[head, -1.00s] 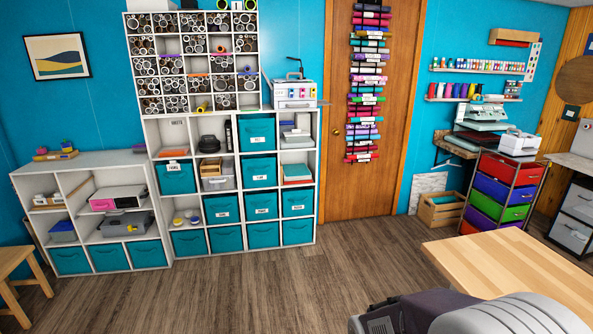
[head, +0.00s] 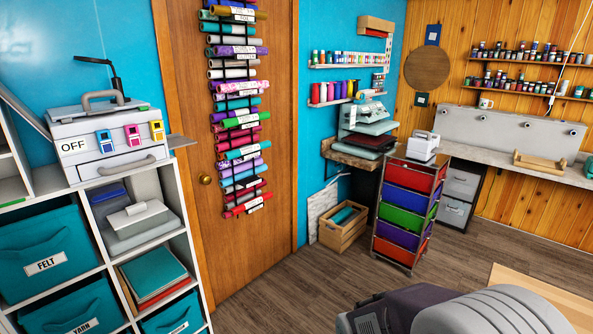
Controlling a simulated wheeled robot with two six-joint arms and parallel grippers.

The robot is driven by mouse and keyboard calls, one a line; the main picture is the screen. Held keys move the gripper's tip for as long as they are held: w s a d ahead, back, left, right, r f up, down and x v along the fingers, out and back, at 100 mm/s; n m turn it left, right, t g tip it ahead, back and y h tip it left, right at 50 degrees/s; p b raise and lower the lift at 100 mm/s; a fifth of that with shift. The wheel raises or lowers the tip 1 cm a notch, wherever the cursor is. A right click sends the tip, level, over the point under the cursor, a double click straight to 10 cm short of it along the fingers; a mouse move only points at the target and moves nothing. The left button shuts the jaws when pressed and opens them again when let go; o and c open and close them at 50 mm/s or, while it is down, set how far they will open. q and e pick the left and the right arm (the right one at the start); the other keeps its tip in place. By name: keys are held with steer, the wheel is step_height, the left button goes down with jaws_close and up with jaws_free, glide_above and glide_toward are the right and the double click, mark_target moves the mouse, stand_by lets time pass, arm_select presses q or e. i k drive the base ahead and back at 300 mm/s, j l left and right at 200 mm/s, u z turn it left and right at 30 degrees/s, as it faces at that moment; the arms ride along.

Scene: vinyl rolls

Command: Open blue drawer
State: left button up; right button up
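A rolling drawer cart (head: 437,205) stands on the floor right of centre in the head view. Its stacked drawers are coloured. A red drawer (head: 413,178) is at the top, with a blue drawer (head: 403,202) under it. Below them are a green drawer (head: 400,222), another blue-violet drawer (head: 396,238) and a red one at the bottom. All of the drawers look shut. The cart is some distance away from me. Neither of my grippers is in view.
A wooden crate (head: 343,238) stands on the floor left of the cart. A grey drawer cabinet (head: 460,185) is behind it to the right. A wooden tabletop (head: 510,285) is at the lower right. White cubby shelves (head: 195,270) are close on the left. Some floor before the cart is clear.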

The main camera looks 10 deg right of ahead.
mark_target(416, 202)
steer(key=i+l+z, duration=0.3)
steer(key=i, duration=0.2)
steer(key=i+z, duration=0.35)
steer(key=i, duration=0.2)
steer(key=i+z, duration=0.3)
steer(key=i, duration=0.25)
steer(key=i+j+z, duration=0.15)
steer(key=i+z, duration=0.15)
steer(key=i, duration=0.2)
steer(key=i+j+z, duration=0.35)
steer(key=i, duration=0.2)
steer(key=i+l+u, duration=0.1)
steer(key=i+l, duration=0.2)
steer(key=i+l+u, duration=0.15)
steer(key=i+l, duration=0.15)
steer(key=i+l+u, duration=0.1)
steer(key=i+l, duration=0.2)
steer(key=i+l+u, duration=0.15)
steer(key=i+l, duration=0.15)
steer(key=l, duration=0.15)
steer(key=i+l+u, duration=0.1)
steer(key=i+l, duration=0.15)
steer(key=l, duration=0.15)
steer(key=i+l+u, duration=0.15)
steer(key=l, duration=0.3)
steer(key=i+l+u, duration=0.1)
steer(key=i+l, duration=0.2)
steer(key=l, duration=0.15)
